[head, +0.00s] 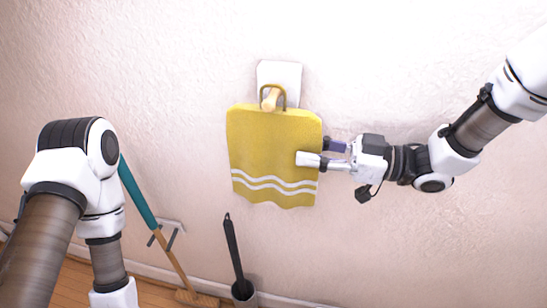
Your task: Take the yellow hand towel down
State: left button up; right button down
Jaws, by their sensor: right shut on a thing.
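The yellow hand towel (268,150) hangs flat against the wall, with two white wavy stripes near its lower edge. A loop at its top is around a wooden peg (269,98) on a white wall plate (284,75). My right gripper (318,153) comes in from the right and is shut on the towel's right edge, one finger in front of the cloth and the other partly hidden by it. My left arm is at the left of the head view; its gripper is out of view.
A broom with a teal and wooden handle (138,198) leans in a wall holder (171,233) at the lower left. The wall around the towel is bare.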

jog(key=shift+r+p, duration=0.7)
jog(key=shift+r, duration=0.4)
jog(key=s+a+b, duration=0.1)
jog(key=s+a, duration=0.1)
jog(key=s, duration=0.6)
jog(key=shift+a+b, duration=0.15)
jog(key=shift+b, duration=0.15)
jog(key=shift+s+f, duration=0.1)
